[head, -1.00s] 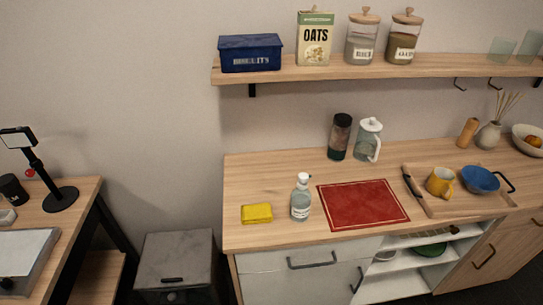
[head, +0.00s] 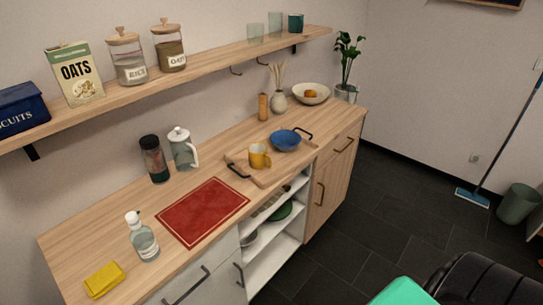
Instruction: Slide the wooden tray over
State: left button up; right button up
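The wooden tray (head: 270,178) lies on the wooden counter, right of the red mat, with a dark handle at each end. A yellow mug (head: 259,156) and a blue bowl (head: 286,140) stand on it. The tray's right part reaches close to the counter's front edge. Neither of my grippers shows in the head view.
A red mat (head: 203,212) lies left of the tray on the counter (head: 85,241). A soap bottle (head: 144,239), yellow sponge (head: 104,280), dark jar (head: 154,160) and glass pitcher (head: 183,149) stand around it. A wooden mill (head: 263,107) and vase (head: 278,102) stand behind the tray.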

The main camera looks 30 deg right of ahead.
aim_at(283, 164)
jog(key=i+l, duration=0.15)
jog(key=l, duration=0.35)
jog(key=i+l+u, duration=0.15)
jog(key=l, duration=0.3)
jog(key=i+l, duration=0.1)
jog(key=l, duration=0.4)
jog(key=u, duration=0.05)
